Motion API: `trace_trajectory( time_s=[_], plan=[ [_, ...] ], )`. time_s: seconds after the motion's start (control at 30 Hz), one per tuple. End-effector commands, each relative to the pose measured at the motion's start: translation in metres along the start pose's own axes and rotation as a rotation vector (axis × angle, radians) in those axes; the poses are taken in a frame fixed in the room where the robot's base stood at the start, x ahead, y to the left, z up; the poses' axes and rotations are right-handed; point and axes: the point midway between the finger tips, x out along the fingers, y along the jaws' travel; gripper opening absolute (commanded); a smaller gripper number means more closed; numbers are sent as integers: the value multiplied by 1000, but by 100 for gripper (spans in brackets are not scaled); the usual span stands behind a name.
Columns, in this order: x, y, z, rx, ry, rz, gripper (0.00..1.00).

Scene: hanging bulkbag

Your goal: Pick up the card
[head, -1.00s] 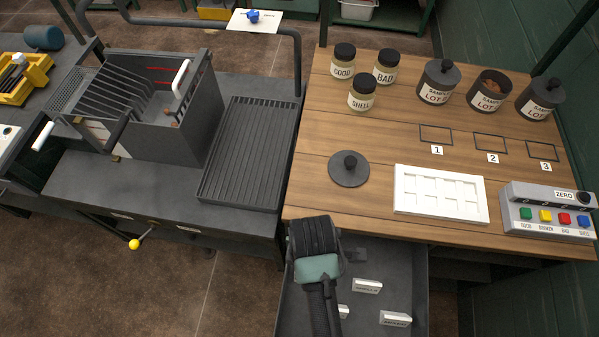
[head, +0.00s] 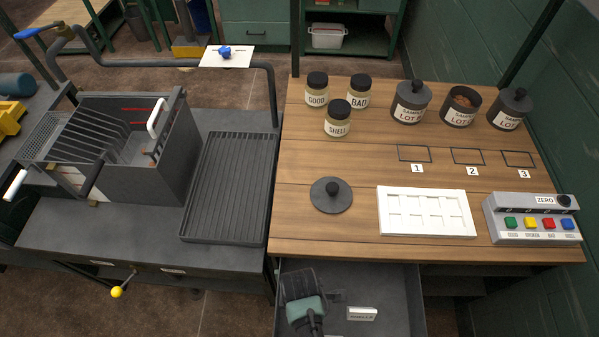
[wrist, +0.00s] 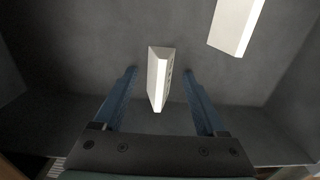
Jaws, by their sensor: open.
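My gripper (head: 303,310) is down in the open drawer (head: 395,290) under the wooden table. In the wrist view its two blue fingers (wrist: 160,100) are spread apart. A white block-like card (wrist: 158,76) stands between and slightly ahead of the fingertips, with clear space on both sides of it. A second white card (wrist: 236,22) lies farther off at the upper right of the wrist view. In the head view one labelled white card (head: 361,314) shows to the right of my gripper. Its lettering is too small to read surely. The card between the fingers is hidden there by my arm.
The drawer walls surround my gripper, and the table edge (head: 420,252) is just above. On the table are a white tray (head: 426,232), a dark lid (head: 331,206), several jars, tins and a button box (head: 535,222). A grooved metal tray (head: 228,190) stands left.

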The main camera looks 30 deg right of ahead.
Motion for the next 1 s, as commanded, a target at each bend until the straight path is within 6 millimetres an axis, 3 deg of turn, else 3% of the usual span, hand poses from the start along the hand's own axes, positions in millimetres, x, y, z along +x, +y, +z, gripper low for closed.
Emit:
trace_trajectory(
  time_s=[0.27,0.67,1.0],
  plan=[
    [2,0,0,0,0,2,72],
    [2,0,0,0,0,1,0],
    [1,0,0,0,0,1,0]
  ],
)
